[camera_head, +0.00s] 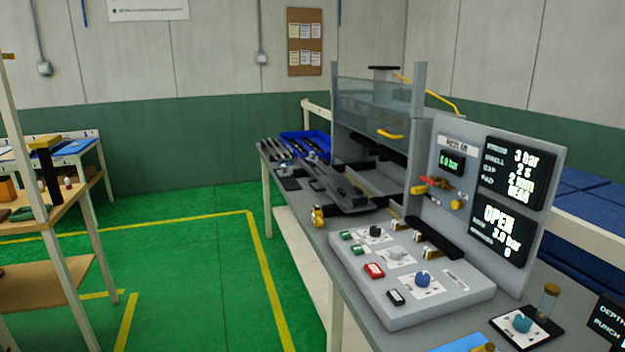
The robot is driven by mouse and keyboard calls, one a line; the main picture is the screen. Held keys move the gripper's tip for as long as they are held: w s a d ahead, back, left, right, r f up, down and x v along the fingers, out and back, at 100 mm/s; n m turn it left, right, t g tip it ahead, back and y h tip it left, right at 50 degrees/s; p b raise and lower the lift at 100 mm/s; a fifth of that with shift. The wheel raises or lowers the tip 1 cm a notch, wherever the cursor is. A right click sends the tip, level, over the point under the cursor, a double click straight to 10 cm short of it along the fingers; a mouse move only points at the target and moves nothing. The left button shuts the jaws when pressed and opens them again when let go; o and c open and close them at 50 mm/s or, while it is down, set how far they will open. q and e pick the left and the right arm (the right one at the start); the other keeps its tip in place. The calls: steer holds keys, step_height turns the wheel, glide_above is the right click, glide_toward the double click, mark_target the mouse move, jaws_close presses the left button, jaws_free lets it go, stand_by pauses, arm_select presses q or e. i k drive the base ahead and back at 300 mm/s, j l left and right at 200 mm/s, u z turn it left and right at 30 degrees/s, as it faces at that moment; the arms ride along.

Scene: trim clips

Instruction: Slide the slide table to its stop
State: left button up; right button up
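The slide table (342,192) appears as a dark grey, long flat piece at the open front of the press machine (419,95). It sticks out to the left of the machine's frame, over the bench. A brass-coloured knob (318,217) sits at its near side; I cannot tell whether it is fixed to the table. The stop cannot be made out. Neither of my grippers shows in this view.
A clear guard (372,108) with a yellow handle (390,134) is on the press. A grey control panel (440,306) with buttons and knobs stands nearer on the bench. Its display (500,228) reads OPEN. A blue tray (305,143) lies behind.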

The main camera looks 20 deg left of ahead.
mark_target(349, 197)
steer(key=i+j+u, duration=0.1)
steer(key=i+j, duration=0.15)
steer(key=j, duration=0.25)
steer(key=i+j+u, duration=0.1)
steer(key=i+j, duration=0.2)
steer(key=j, duration=0.2)
steer(key=i+j, duration=0.25)
steer(key=j, duration=0.2)
steer(key=u, duration=0.05)
